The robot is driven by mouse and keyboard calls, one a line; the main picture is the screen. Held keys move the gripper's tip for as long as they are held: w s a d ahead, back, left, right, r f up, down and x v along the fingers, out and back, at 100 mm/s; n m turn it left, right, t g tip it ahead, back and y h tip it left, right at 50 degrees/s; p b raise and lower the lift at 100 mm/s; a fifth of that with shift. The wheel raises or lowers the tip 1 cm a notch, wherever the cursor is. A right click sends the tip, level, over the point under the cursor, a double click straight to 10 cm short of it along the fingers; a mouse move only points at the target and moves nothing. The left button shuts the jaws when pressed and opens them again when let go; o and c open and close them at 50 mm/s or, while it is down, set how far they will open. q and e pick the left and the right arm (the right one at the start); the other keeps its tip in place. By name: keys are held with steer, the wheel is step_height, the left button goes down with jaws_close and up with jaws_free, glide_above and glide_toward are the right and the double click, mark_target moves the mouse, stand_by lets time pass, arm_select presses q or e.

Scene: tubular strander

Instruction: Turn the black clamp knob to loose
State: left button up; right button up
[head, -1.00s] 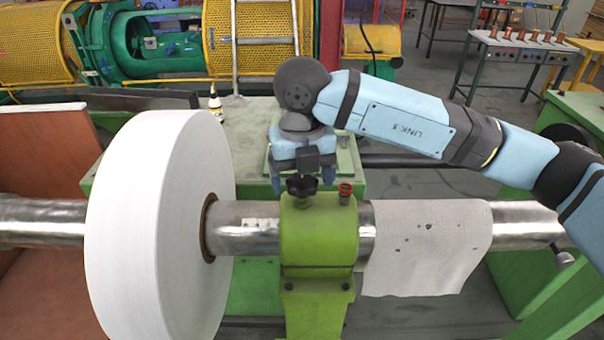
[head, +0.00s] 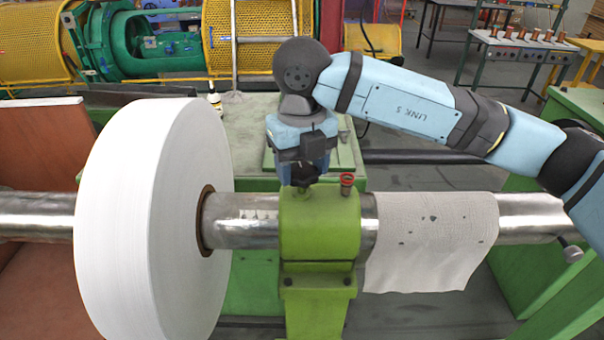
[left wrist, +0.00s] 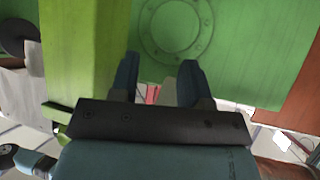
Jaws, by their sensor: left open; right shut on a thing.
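The black clamp knob (head: 305,182) sits on top of the light green clamp block (head: 318,232) around the steel shaft. My right gripper (head: 303,174) points down from above and is shut on the knob, which is mostly hidden between its fingers. A small red-topped fitting (head: 347,183) stands on the block just right of the knob. My left gripper (left wrist: 158,72) shows only in the left wrist view. It is open and empty, with its two blue fingers apart over a green surface.
A large white roll (head: 150,220) is on the shaft (head: 240,222) left of the block. A grey cloth (head: 432,240) hangs over the shaft to the right. A small bottle (head: 215,101) stands on the green table behind. A ring of marks (left wrist: 177,30) shows in the left wrist view.

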steer(key=shift+f+n+b, duration=0.25)
steer(key=shift+n+b, duration=0.7)
steer(key=shift+n, duration=0.05)
steer(key=n+b, duration=0.5)
steer(key=shift+r, duration=0.1)
steer(key=shift+n, duration=0.7)
steer(key=shift+n+b, duration=0.8)
steer(key=shift+n, duration=0.1)
steer(key=shift+n+b, duration=0.5)
steer(key=shift+n, duration=0.4)
steer(key=n+b, duration=0.1)
steer(key=n, duration=0.1)
steer(key=shift+r+n, duration=0.1)
steer(key=shift+n, duration=0.2)
steer(key=n+b, duration=0.1)
steer(key=n, duration=0.1)
steer(key=shift+n, duration=1.3)
steer(key=n, duration=0.2)
steer(key=shift+n+b, duration=0.4)
steer(key=n, duration=0.4)
steer(key=shift+r, duration=0.1)
arm_select(q)
step_height(320, 180, down, 8)
steer(key=w+d, duration=0.1)
steer(key=shift+r+b, duration=0.15)
steer(key=shift+b, duration=0.2)
arm_select(e)
steer(key=shift+n, duration=1.6)
arm_select(q)
steer(key=shift+d, duration=0.1)
